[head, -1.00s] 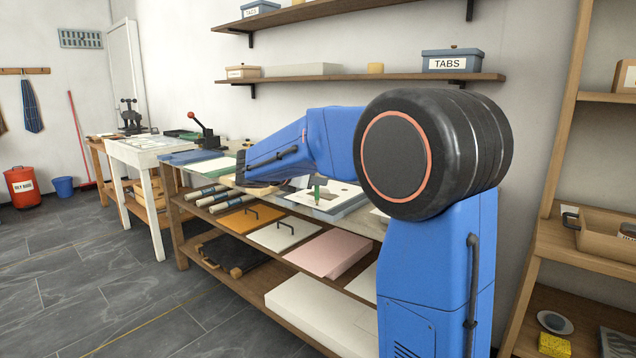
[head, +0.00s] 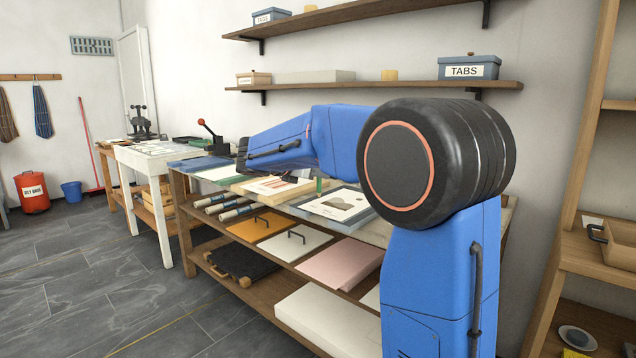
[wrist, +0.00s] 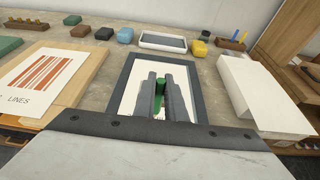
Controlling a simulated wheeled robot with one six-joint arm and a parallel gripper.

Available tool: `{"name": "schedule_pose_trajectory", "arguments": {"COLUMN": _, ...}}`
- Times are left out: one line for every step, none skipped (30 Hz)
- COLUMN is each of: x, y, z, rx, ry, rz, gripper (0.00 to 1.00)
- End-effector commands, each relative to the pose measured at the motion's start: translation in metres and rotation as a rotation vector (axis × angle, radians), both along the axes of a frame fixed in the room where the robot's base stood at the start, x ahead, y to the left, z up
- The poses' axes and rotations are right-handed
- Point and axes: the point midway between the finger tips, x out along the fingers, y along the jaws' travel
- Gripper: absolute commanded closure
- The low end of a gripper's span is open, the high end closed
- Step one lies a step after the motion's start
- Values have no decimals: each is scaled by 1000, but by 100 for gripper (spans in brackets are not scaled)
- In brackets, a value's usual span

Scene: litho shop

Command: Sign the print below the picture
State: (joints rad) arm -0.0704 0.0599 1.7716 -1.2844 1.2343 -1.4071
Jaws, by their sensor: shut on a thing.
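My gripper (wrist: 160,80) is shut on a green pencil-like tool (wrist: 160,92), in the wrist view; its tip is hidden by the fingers. The tool also shows in the head view as a short upright green piece (head: 319,184), with my gripper mostly hidden by my arm. The print (head: 340,203) is a white sheet with a round-shaped picture and small text, lying on a grey board on the bench. In the wrist view the fingers cover most of it, inside a dark grey border (wrist: 196,100). I cannot tell whether the tool touches the paper.
A striped red print marked LINES (wrist: 38,80) lies on a wooden board to the left. A white block or stack (wrist: 265,95) lies to the right. A white-rimmed tray (wrist: 163,42), small coloured blocks and a wooden tool rack (wrist: 232,43) line the bench's back.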

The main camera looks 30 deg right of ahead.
Motion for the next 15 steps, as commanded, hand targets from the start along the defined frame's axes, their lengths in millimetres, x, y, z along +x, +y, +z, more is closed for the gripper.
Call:
{"name": "schedule_pose_trajectory", "arguments": {"x": -1, "y": 0, "z": 5, "rx": 1, "ry": -2, "rz": -1, "gripper": 100}}
{"name": "schedule_pose_trajectory", "arguments": {"x": -2, "y": -1, "z": 8, "rx": 1, "ry": -2, "rz": -1, "gripper": 100}}
{"name": "schedule_pose_trajectory", "arguments": {"x": -3, "y": -1, "z": 12, "rx": 1, "ry": -2, "rz": -1, "gripper": 100}}
{"name": "schedule_pose_trajectory", "arguments": {"x": -4, "y": -1, "z": 14, "rx": 1, "ry": -2, "rz": -1, "gripper": 100}}
{"name": "schedule_pose_trajectory", "arguments": {"x": -4, "y": -1, "z": 17, "rx": 1, "ry": -3, "rz": -1, "gripper": 100}}
{"name": "schedule_pose_trajectory", "arguments": {"x": -5, "y": -1, "z": 21, "rx": 1, "ry": -3, "rz": -1, "gripper": 100}}
{"name": "schedule_pose_trajectory", "arguments": {"x": -6, "y": -2, "z": 23, "rx": 1, "ry": -2, "rz": -1, "gripper": 100}}
{"name": "schedule_pose_trajectory", "arguments": {"x": -7, "y": -2, "z": 26, "rx": 1, "ry": -2, "rz": -1, "gripper": 100}}
{"name": "schedule_pose_trajectory", "arguments": {"x": -7, "y": -2, "z": 29, "rx": 1, "ry": -2, "rz": -1, "gripper": 100}}
{"name": "schedule_pose_trajectory", "arguments": {"x": -8, "y": -2, "z": 31, "rx": 1, "ry": -2, "rz": -1, "gripper": 100}}
{"name": "schedule_pose_trajectory", "arguments": {"x": -8, "y": -2, "z": 33, "rx": 1, "ry": -2, "rz": -1, "gripper": 100}}
{"name": "schedule_pose_trajectory", "arguments": {"x": -9, "y": -2, "z": 34, "rx": 1, "ry": -2, "rz": -1, "gripper": 100}}
{"name": "schedule_pose_trajectory", "arguments": {"x": -9, "y": -2, "z": 35, "rx": 0, "ry": -1, "rz": 0, "gripper": 100}}
{"name": "schedule_pose_trajectory", "arguments": {"x": -9, "y": -2, "z": 36, "rx": 0, "ry": 0, "rz": 0, "gripper": 100}}
{"name": "schedule_pose_trajectory", "arguments": {"x": -9, "y": -2, "z": 36, "rx": 0, "ry": 0, "rz": 0, "gripper": 100}}
